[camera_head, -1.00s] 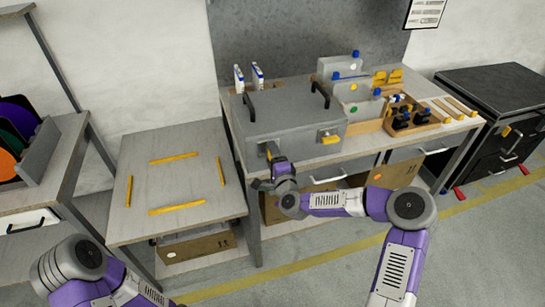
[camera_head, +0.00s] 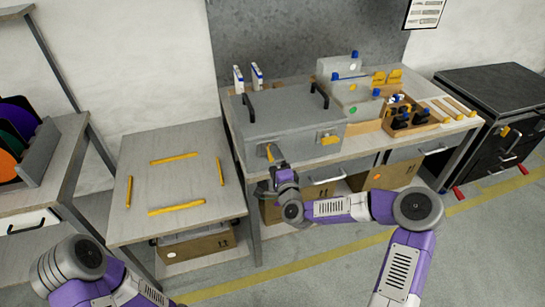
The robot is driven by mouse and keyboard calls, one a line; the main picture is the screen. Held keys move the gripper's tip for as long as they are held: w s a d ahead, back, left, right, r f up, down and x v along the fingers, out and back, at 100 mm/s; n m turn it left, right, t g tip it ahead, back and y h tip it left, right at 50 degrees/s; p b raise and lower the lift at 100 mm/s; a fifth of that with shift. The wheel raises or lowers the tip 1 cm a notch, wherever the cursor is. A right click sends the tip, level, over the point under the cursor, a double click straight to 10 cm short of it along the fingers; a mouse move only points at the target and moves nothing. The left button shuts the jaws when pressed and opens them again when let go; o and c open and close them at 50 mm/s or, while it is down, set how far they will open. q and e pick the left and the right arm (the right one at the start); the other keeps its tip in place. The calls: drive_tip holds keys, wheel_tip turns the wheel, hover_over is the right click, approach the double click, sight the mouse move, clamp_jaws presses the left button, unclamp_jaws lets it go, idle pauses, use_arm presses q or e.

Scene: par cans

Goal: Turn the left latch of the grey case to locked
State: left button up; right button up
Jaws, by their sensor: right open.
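The grey case (camera_head: 290,128) sits closed on the workbench, with two black handles on its lid. Its left latch (camera_head: 270,152) shows as a small yellow piece on the front face, looking more upright than level and partly hidden by my gripper. Its right latch (camera_head: 329,140) is yellow and lies about level. My right gripper (camera_head: 273,164) is open, just below and in front of the left latch; I cannot tell if it touches it. My left arm (camera_head: 80,262) shows at the lower left, its gripper out of view.
Cardboard boxes sit below the bench.

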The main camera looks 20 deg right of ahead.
use_arm(q)
drive_tip(key=shift+r, duration=0.4)
use_arm(e)
drive_tip(key=s, duration=0.4)
drive_tip(key=shift+s+d, duration=0.1)
drive_tip(key=shift+s, duration=0.25)
drive_tip(key=s+a+f+n+g+y+p, duration=0.1)
drive_tip(key=s+a+f+n+g, duration=0.25)
drive_tip(key=f, duration=0.25)
drive_tip(key=s+a+f+n+g+y, duration=0.2)
drive_tip(key=s+a+f, duration=0.15)
drive_tip(key=f, duration=0.25)
drive_tip(key=s+a+f+n+g+y+p, duration=0.1)
drive_tip(key=s+a+f+n+g, duration=0.2)
drive_tip(key=s+f, duration=0.15)
use_arm(q)
wheel_tip(320, 180, up, 3)
drive_tip(key=shift+f+p, duration=0.1)
drive_tip(key=shift+p, duration=0.55)
use_arm(e)
drive_tip(key=s+f+n+g, duration=0.3)
drive_tip(key=s+f+g, duration=0.1)
drive_tip(key=s, duration=0.5)
drive_tip(key=s+d+f+n+g, duration=0.1)
drive_tip(key=s+f+n+g, duration=0.2)
drive_tip(key=s, duration=0.6)
wheel_tip(320, 180, down, 4)
drive_tip(key=shift+s+r+n+g, duration=0.2)
drive_tip(key=shift+s+n+g, duration=0.15)
drive_tip(key=shift+g, duration=0.7)
